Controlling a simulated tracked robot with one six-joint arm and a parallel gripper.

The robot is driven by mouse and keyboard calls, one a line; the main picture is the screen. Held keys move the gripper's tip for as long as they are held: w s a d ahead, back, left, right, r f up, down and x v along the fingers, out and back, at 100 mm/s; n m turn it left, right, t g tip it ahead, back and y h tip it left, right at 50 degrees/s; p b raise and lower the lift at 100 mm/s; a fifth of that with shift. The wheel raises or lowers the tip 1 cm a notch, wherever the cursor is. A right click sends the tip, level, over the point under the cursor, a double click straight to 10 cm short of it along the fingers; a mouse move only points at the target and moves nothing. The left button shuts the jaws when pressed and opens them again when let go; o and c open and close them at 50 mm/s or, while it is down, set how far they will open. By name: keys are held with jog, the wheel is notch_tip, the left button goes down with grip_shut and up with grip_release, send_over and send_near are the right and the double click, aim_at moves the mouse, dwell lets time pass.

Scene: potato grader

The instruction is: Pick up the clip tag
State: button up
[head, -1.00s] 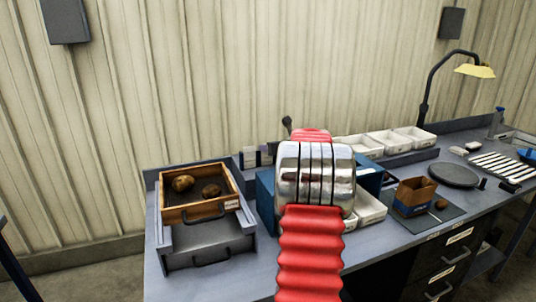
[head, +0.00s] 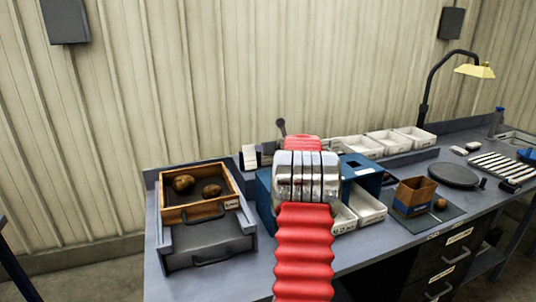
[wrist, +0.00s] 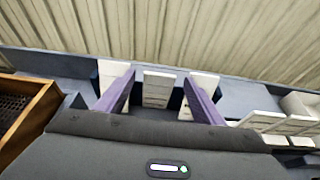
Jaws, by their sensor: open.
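My gripper (wrist: 160,78) is open in the wrist view, with its two purple fingers apart and no object held. A white card with printed lines (wrist: 158,89) stands upright beyond the fingers and shows in the gap between them. Similar white cards stand to its left (wrist: 108,74) and right (wrist: 203,82), partly behind the fingers. I cannot tell which, if any, is the clip tag. In the head view a white card (head: 249,157) stands at the back of the bench; my arm hides the gripper and part of that area.
A wooden tray (head: 198,213) with two potatoes sits on a grey drawer unit at left. A blue box (head: 362,168) and white bins (head: 371,206) are beside my arm. A small brown box (head: 416,194) and a lamp (head: 433,85) are further right.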

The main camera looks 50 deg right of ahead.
jog(key=shift+c, duration=0.3)
jog(key=c, duration=1.1)
jog(key=shift+r, duration=0.1)
notch_tip(320, 180, up, 12)
jog(key=s+a, duration=0.2)
jog(key=s, duration=0.2)
jog(key=s+a, duration=0.3)
jog(key=s, duration=0.1)
jog(key=s+a, duration=0.2)
jog(key=s, duration=0.2)
jog(key=shift+s+a, duration=0.15)
jog(key=shift+s, duration=0.05)
dwell(0.6)
jog(key=shift+s, duration=0.1)
